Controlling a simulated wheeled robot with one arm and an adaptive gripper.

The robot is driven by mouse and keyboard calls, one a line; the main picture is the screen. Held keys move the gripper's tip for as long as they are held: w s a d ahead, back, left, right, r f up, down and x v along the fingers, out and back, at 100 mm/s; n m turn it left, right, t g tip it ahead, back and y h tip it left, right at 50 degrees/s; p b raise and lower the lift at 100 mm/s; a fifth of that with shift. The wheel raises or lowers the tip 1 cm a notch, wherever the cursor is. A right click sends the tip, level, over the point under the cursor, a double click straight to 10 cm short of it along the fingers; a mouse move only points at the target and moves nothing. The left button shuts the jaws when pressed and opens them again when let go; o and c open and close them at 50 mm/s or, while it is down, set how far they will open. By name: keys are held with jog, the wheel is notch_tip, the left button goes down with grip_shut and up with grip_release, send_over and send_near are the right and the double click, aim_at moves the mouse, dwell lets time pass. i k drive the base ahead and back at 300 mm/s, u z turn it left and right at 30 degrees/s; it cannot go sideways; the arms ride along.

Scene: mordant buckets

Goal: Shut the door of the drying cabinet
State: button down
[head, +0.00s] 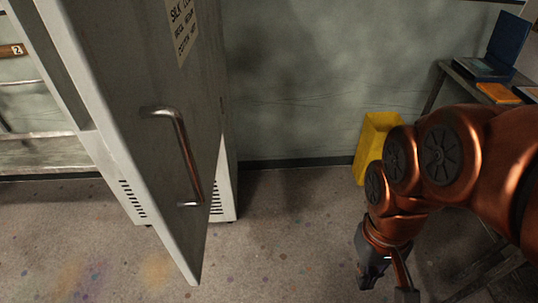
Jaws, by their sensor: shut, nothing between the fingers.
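The grey drying cabinet (228,185) stands against the back wall at left of centre, with vent slots low on its front. Its door (110,75) stands open, swung out towards me, with its pale near edge and lower corner jutting over the floor. A curved metal handle (182,150) is on the door face that I see, below a printed label (182,28). The door hides most of the cabinet's inside. My gripper (387,285) is shut and empty at the lower right, pointing down, well to the right of the door and apart from it.
A yellow bin (375,140) stands by the wall behind my arm. A table (462,78) at the upper right holds a blue open case (497,55) and an orange flat item (497,92). A shelf rack (45,152) is at the left. Speckled floor (285,225) is clear between door and gripper.

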aim_at(143, 72)
jog(key=z, duration=0.45)
jog(key=k, duration=0.95)
jog(key=u, duration=1.85)
